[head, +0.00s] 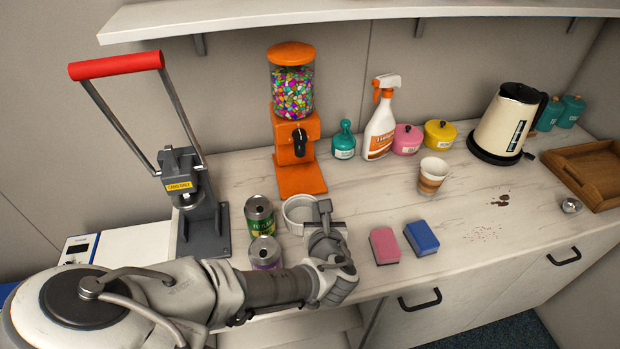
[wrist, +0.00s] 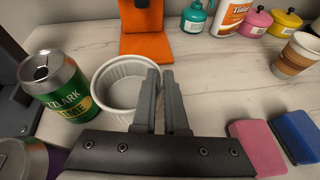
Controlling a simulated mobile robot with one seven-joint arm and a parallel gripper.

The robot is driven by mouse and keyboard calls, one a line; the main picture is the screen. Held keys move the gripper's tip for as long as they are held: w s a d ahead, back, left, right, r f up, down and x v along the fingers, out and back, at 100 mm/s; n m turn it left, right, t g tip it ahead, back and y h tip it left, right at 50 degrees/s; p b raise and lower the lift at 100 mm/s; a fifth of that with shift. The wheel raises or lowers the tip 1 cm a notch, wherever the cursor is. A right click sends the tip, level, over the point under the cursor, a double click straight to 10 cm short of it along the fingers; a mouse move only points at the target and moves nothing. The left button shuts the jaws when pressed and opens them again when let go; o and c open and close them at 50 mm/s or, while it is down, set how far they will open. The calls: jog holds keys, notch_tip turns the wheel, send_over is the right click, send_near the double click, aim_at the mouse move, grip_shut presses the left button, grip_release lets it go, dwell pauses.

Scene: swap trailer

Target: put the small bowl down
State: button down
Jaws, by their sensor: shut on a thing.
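The small bowl (head: 297,219) is white with ribbed sides and looks empty and upright. In the wrist view the bowl (wrist: 113,88) is at the left finger, with its right wall between the two fingers. My gripper (head: 322,210) is shut on that wall; its fingers also show in the wrist view (wrist: 162,75). The bowl is at or just above the counter (head: 350,220); I cannot tell if its base touches. Part of its near right side is hidden by the fingers.
A green can (head: 260,217) stands close left of the bowl, a purple can (head: 265,253) nearer. The orange candy dispenser (head: 298,150) is behind. Pink (head: 384,246) and blue (head: 421,238) sponges lie right; a paper cup (head: 432,177) stands farther back. Counter between cup and bowl is clear.

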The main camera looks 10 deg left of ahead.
jog(key=shift+b+x, duration=0.75)
jog(key=shift+b, duration=0.4)
jog(key=w+a, duration=0.1)
jog(key=w, duration=0.4)
jog(key=w+a+p, duration=0.1)
jog(key=w, duration=0.3)
jog(key=w+a, duration=0.2)
jog(key=w, duration=0.3)
jog(key=shift+w+a+r+p, duration=0.1)
jog(key=shift+w+r+p, duration=0.2)
jog(key=shift+w+r, duration=0.05)
notch_tip(320, 180, down, 4)
jog(key=shift+w+r, duration=0.1)
jog(key=shift+r, duration=0.05)
jog(key=c, duration=0.9)
grip_release()
jog(key=shift+c, duration=0.2)
jog(key=shift+r, duration=0.1)
